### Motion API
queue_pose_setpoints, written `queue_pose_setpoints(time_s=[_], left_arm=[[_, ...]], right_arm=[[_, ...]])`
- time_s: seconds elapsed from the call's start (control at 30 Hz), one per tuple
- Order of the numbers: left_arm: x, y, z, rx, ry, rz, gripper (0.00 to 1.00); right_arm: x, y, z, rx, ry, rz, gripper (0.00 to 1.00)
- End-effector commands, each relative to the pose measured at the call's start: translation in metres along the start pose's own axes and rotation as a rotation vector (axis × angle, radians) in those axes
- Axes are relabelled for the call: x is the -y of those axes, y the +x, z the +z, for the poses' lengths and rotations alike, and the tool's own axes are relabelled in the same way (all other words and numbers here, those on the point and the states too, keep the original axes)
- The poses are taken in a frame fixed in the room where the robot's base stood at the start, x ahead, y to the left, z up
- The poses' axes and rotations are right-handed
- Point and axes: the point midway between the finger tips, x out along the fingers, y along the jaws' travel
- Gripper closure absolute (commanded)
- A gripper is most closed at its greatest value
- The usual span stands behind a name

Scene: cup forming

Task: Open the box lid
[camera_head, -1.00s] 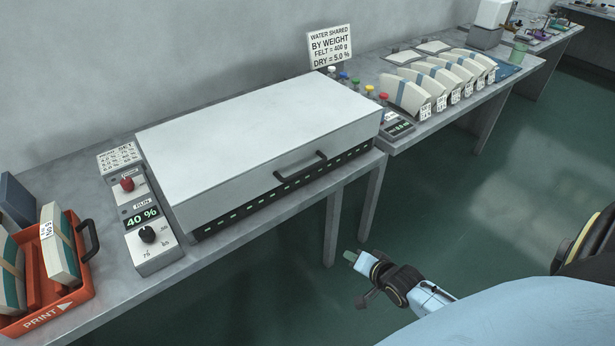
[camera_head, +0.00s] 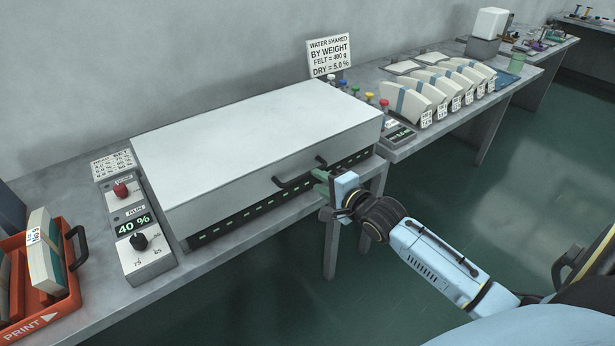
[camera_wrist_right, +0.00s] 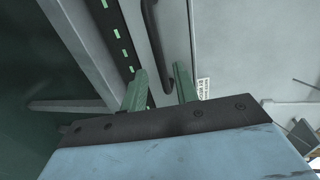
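The box (camera_head: 220,205) is a wide, flat metal case on the bench, and its pale grey lid (camera_head: 260,135) lies shut. A dark bar handle (camera_head: 297,180) sticks out from the front of the lid, right of its middle. My right gripper (camera_head: 322,180) is at the right end of this handle. In the right wrist view its two green fingers (camera_wrist_right: 160,84) are apart, and the handle (camera_wrist_right: 151,35) runs down toward the gap between them. I cannot tell if they touch it. My left gripper is not in view.
A control panel (camera_head: 136,235) with a red button, a dial and a "40 %" display stands left of the box. An orange tray (camera_head: 68,300) is further left. Paper-like stacks (camera_head: 415,100) and a sign (camera_head: 330,57) are at the right.

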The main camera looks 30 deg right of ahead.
Motion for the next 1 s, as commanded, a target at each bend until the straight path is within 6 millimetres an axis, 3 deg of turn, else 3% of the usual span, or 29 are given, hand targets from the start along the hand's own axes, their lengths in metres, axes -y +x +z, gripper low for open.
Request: queue_pose_setpoints(time_s=[0.1,0.3,0.77,1.0], left_arm=[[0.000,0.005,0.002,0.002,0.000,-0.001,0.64],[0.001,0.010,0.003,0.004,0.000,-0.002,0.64],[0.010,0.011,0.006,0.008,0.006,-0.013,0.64],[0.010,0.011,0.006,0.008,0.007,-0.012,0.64]], right_arm=[[0.000,0.022,-0.001,-0.001,-0.001,-0.002,0.70],[0.000,0.047,0.000,0.000,-0.002,-0.001,0.70],[0.000,0.058,0.000,0.000,-0.001,0.000,0.70],[0.000,0.058,0.000,0.000,-0.001,0.000,0.99]])
